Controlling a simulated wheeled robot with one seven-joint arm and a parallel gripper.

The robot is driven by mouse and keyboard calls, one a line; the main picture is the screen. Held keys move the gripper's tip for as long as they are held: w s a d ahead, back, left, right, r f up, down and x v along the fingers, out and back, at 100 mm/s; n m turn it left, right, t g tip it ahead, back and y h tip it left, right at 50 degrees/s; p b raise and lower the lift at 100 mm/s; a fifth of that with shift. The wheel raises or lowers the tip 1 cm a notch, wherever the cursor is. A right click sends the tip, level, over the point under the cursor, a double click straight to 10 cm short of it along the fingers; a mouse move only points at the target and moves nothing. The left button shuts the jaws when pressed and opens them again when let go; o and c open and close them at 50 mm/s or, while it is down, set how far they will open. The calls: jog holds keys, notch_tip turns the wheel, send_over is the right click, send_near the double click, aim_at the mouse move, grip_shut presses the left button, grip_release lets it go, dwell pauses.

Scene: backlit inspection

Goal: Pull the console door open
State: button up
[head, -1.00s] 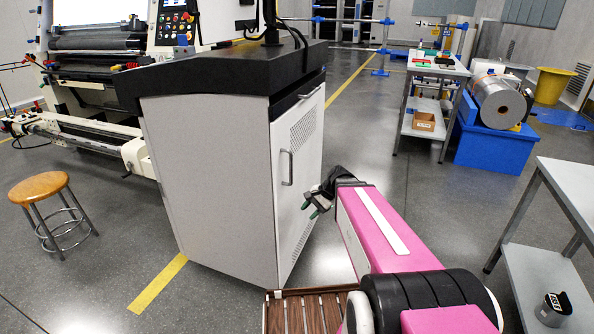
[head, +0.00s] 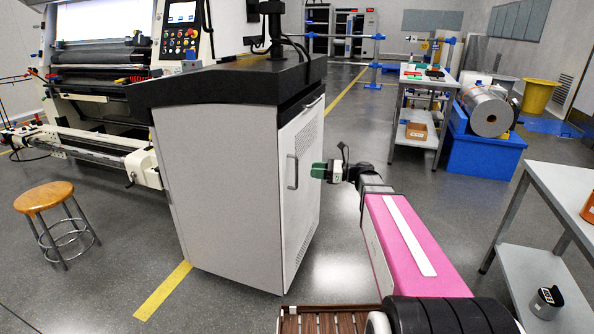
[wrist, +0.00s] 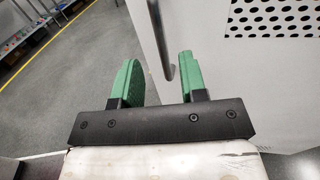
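The console (head: 218,180) is a grey cabinet with a dark top. Its white door (head: 301,190), on the right side, looks shut. A vertical grey bar handle (head: 293,172) is on the door and also shows in the wrist view (wrist: 162,45). My gripper (head: 316,171) has green fingers and points at the door, just right of the handle in the head view. In the wrist view, my gripper (wrist: 157,75) is open, and the handle's lower end appears between the fingers, nearer the right one. I see no contact with it.
A drawer front (head: 301,103) sits above the door. A wooden stool (head: 46,200) stands at the left. A grey bench (head: 565,215) is at the right, and a blue stand (head: 480,150) is behind.

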send_over(296, 185)
jog(key=shift+w, duration=0.4)
jog(key=shift+c, duration=0.3)
jog(key=shift+d, duration=0.1)
grip_shut()
